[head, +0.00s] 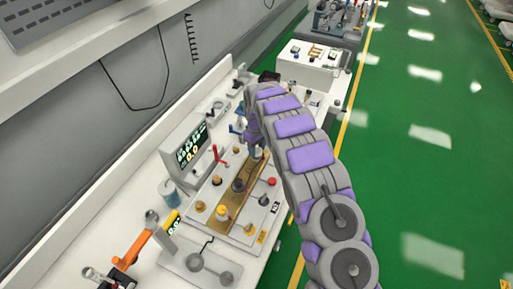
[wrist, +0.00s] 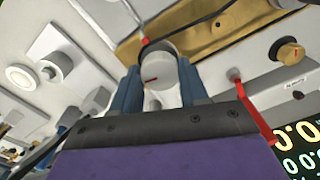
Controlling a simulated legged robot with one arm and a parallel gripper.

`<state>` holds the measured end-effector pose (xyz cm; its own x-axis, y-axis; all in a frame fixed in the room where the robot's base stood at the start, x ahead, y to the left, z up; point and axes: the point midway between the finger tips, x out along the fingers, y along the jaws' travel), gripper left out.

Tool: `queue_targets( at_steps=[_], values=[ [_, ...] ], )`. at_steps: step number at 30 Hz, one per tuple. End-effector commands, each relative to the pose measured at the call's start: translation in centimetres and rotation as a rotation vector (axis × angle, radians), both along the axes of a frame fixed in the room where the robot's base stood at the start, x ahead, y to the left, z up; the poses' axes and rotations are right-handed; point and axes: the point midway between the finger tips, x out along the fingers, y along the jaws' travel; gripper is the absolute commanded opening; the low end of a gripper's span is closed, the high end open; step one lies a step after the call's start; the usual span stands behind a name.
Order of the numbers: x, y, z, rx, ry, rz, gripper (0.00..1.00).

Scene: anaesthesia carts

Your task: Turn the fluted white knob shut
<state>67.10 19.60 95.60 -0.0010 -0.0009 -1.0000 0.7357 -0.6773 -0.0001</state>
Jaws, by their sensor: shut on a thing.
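The white knob (wrist: 160,84) with a short red mark on its face is between the two blue fingers of my gripper (wrist: 160,92) in the wrist view. The fingers are shut on its sides. Fluting on its rim cannot be made out at this angle. In the head view my gripper (head: 254,136) reaches down to the far part of the brass-strip panel (head: 226,208). The knob is hidden there by the gripper and arm.
A red lever (wrist: 258,112) stands close to the right finger, near a brass knob (wrist: 289,52) and a lit display (wrist: 298,150). White round fittings (wrist: 57,65) are at left. In the head view, an orange-handled part (head: 133,250) lies nearer on the bench. Green floor is clear at right.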

Motion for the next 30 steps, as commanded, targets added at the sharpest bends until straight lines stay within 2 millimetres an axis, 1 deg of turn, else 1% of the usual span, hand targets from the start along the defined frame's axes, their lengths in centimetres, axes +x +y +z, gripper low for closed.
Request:
queue_targets(
  at_steps=[5,11,30],
  values=[
    [-0.02,0.01,0.06,0.000,0.001,-0.075,0.13],
    [-0.02,-0.01,0.08,0.000,0.002,-0.228,0.13],
    [-0.14,0.13,0.03,-0.003,0.003,-0.834,0.13]
  ],
)
